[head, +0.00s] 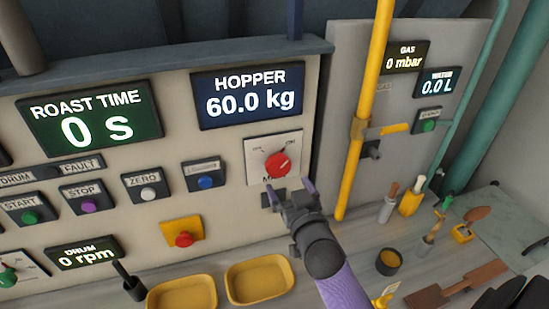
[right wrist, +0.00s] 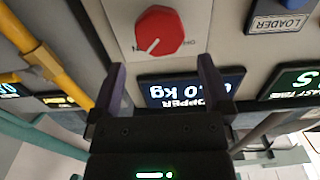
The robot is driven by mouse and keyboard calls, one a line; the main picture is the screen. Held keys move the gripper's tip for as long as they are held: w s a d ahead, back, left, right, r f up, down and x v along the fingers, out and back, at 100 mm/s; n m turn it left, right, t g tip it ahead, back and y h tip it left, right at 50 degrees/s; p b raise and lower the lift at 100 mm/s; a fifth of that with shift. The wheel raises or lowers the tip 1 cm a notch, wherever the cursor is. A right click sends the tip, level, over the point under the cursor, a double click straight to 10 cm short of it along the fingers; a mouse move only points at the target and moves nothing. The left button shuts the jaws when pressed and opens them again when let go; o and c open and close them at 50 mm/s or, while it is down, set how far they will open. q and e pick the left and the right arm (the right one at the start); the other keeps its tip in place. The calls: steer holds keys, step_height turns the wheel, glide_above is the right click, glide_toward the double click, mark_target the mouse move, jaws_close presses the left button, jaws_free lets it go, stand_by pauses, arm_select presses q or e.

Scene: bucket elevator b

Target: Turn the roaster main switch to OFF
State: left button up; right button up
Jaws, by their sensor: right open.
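The main switch is a round red knob (head: 278,165) on a white square plate (head: 254,157) below the hopper display. Its white pointer mark aims up and to the right, toward the ON label. My right gripper (head: 289,188) is open and empty, just below and in front of the knob. In the right wrist view the knob (right wrist: 159,31) lies ahead of the open fingers (right wrist: 163,75), roughly centred between them and apart from both. That view shows the panel upside down. My left gripper is out of view.
A blue loader button (head: 205,182) and a red stop button on yellow (head: 184,239) sit left of the switch. A yellow pipe (head: 362,110) runs at its right. Yellow trays (head: 259,282) and several tools lie on the counter below.

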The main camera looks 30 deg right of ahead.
mark_target(279, 169)
steer(key=x, duration=0.6)
steer(key=shift+w, duration=0.4)
steer(key=shift+w+d, duration=0.2)
steer(key=shift+w, duration=0.25)
steer(key=shift+c, duration=0.3)
steer(key=c, duration=0.9)
